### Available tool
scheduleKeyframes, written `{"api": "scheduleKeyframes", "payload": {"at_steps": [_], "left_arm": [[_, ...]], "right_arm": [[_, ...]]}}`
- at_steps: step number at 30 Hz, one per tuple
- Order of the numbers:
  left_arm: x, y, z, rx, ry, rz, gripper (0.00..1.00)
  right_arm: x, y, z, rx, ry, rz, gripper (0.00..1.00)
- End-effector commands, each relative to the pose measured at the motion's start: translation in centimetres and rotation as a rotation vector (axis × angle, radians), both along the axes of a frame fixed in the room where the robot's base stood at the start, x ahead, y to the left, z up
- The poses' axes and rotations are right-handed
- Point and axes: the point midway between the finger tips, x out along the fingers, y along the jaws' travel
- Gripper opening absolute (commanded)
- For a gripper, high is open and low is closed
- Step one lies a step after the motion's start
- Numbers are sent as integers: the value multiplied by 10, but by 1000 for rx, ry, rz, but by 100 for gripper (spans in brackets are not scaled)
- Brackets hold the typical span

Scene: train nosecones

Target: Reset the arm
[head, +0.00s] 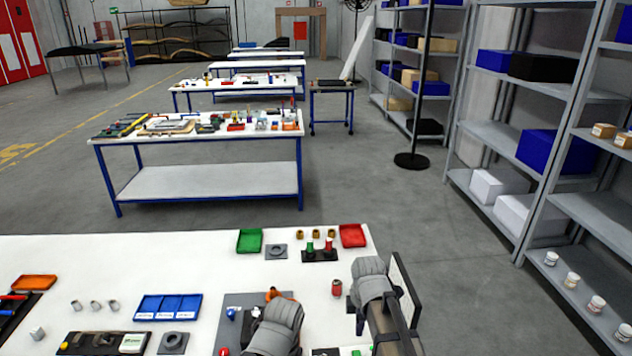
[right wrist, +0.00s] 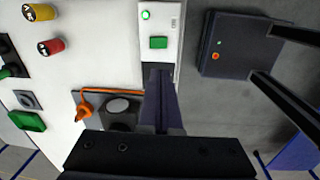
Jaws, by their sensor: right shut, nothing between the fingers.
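My right gripper (right wrist: 162,112) shows in the right wrist view with its dark fingers together and nothing between them. It hangs above the near part of the white table (head: 200,262). In the wrist view, a white panel with a green button (right wrist: 158,42) lies just beyond the fingertips. A dark plate with an orange clip (right wrist: 85,107) and an orange cable lies beside them. In the head view my right arm comes in from the bottom right and its grey joints cover part of the table. My left gripper is not in view.
A red can (head: 336,287) stands near my arm. Green (head: 249,240) and red (head: 352,235) trays and a stand with small coloured parts (head: 319,255) are farther back. Shelves (head: 560,190) stand at the right, past open floor.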

Motion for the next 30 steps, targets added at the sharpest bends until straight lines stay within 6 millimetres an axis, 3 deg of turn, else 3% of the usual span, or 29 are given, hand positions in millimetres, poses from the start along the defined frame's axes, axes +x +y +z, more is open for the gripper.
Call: {"api": "scheduleKeyframes", "payload": {"at_steps": [9,16,21,26,30], "left_arm": [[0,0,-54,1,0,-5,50],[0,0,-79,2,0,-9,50],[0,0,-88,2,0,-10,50],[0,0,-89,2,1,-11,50],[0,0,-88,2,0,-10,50]], "right_arm": [[-71,51,-54,-13,44,-576,0],[-114,74,-79,-43,42,-979,0],[-130,81,-87,-55,30,-1146,0],[-134,83,-88,-60,27,-1201,0],[-134,83,-88,-60,27,-1205,14]]}}
